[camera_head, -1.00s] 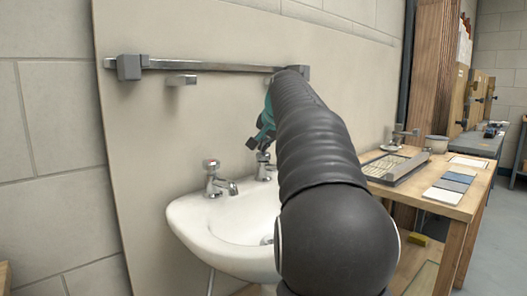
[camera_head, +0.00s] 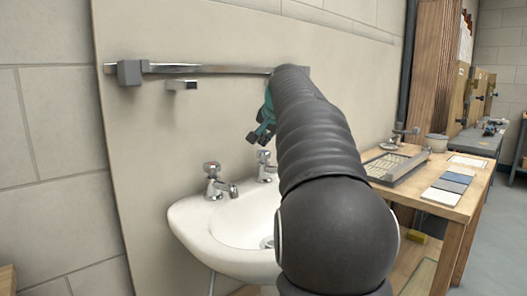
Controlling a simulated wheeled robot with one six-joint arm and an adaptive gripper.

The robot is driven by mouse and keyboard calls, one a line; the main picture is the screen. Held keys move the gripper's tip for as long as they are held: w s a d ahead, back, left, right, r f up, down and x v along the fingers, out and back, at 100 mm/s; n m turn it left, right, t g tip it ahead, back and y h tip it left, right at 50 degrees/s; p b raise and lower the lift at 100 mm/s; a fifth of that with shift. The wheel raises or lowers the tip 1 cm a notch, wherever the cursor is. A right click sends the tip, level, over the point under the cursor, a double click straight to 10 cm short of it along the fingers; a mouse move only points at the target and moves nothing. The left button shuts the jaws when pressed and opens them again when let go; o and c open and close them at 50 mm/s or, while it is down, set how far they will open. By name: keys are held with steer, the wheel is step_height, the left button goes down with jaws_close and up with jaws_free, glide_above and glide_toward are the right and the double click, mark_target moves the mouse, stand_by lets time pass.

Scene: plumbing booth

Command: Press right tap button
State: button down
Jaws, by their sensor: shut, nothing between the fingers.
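The white basin (camera_head: 205,235) hangs on the beige board and has two chrome taps. The left tap (camera_head: 214,181) stands clear, with a round top and a spout to the right. The right tap (camera_head: 264,167) shows only in part; my arm covers its right side. My gripper (camera_head: 258,137), teal and dark, is just above the right tap's top, pointing down. It looks shut and empty. A small gap seems to lie between the fingertips and the tap top, but I cannot tell the depth.
A metal rail (camera_head: 200,69) with a grey block (camera_head: 130,73) runs along the board above the basin. On the right, a wooden bench (camera_head: 465,205) carries a tray (camera_head: 395,168) and sample tiles (camera_head: 450,185).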

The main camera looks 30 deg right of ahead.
mark_target(265, 152)
steer(key=shift+r, duration=0.15)
step_height(265, 152, up, 5)
steer(key=p, duration=0.5)
stand_by(0.7)
